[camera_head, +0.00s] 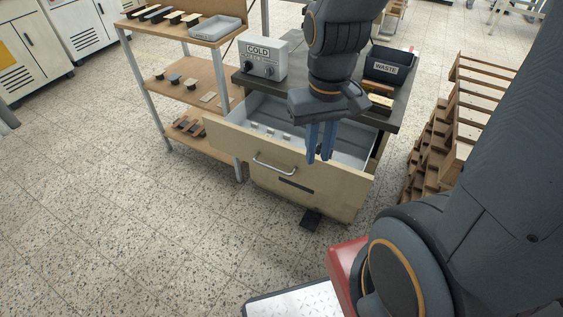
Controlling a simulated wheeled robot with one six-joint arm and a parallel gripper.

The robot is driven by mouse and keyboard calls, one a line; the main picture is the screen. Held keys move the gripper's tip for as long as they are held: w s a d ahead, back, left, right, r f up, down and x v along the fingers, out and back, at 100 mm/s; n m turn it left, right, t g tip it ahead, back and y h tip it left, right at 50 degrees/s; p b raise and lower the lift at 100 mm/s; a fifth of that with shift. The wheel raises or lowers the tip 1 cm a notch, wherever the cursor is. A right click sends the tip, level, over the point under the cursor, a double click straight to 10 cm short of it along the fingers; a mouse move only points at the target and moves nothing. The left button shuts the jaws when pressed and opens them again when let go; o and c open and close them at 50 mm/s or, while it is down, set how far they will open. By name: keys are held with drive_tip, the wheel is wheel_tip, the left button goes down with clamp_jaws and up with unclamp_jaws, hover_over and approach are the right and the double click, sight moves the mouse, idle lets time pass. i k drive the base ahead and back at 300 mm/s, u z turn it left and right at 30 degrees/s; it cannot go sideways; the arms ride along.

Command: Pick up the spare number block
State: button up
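The open drawer (225,140) of the dark-topped cabinet holds several small pale blocks (270,132) on its light grey floor. They are too small to read, so I cannot tell which is the spare number block. My gripper (318,160) points down at the drawer's right half, its blue fingers overlapping the drawer front in the picture. My gripper and wrist hide part of the drawer's inside.
A grey box marked COLD (264,58) and a black WASTE bin (388,66) stand on the cabinet top (300,72). A wooden shelf unit (185,76) with tools and a grey tray (215,27) is at left. Wooden pallets (480,95) stand at right. Floor at front left is clear.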

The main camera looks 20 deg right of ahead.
sight(385, 107)
drive_tip(key=k, duration=0.6)
drive_tip(key=z, duration=0.6)
drive_tip(key=i, duration=1.1)
drive_tip(key=u, duration=0.3)
